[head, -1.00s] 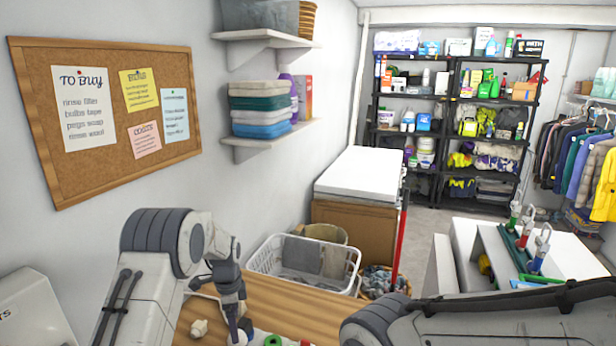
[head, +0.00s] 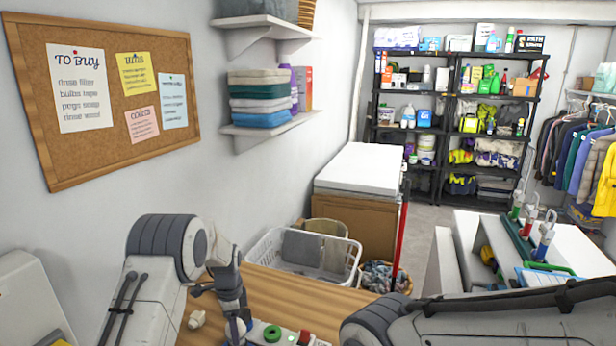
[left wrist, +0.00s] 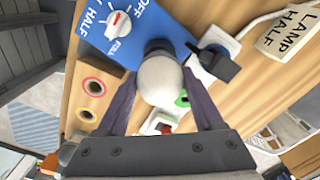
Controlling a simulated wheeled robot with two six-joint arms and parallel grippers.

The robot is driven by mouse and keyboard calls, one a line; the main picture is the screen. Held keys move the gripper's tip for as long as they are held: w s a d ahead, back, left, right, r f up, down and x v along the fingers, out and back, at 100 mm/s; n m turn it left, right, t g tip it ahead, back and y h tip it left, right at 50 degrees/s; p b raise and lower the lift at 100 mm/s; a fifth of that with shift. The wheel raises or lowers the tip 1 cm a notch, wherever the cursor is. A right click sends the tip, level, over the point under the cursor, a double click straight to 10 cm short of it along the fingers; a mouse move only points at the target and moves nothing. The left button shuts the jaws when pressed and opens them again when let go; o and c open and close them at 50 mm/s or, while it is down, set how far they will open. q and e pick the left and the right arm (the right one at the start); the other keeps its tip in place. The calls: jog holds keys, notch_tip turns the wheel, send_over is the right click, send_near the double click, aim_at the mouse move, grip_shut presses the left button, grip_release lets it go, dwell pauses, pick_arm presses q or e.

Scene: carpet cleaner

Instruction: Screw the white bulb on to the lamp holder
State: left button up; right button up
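The white bulb (left wrist: 160,82) sits between the two dark fingers of my left gripper (left wrist: 160,88) in the left wrist view. Both fingertips appear to touch its sides. Its far end meets a dark round part, likely the lamp holder (left wrist: 158,46), at the edge of the blue panel; I cannot tell whether it is seated there. In the head view my left gripper (head: 236,328) is low over the wooden table, and the bulb is mostly hidden by it. My right gripper is out of view; only its arm shows at the lower right.
The blue panel has a dial (left wrist: 118,24) marked off, half and full. A black switch (left wrist: 216,62) stands beside the holder. A wooden block with rings (left wrist: 92,87) and a green button (head: 272,333) are close by. A pale object (head: 197,319) lies left of my gripper.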

pick_arm(q)
jog(key=m, duration=0.6)
jog(key=shift+c, duration=0.3)
jog(key=o, duration=0.8)
jog(key=shift+r+b, duration=0.3)
jog(key=shift+r, duration=0.1)
notch_tip(320, 180, up, 10)
jog(key=b, duration=0.2)
jog(key=shift+f+b, duration=0.2)
jog(key=shift+b, duration=0.2)
jog(key=shift+r, duration=0.1)
notch_tip(320, 180, up, 5)
jog(key=p, duration=0.4)
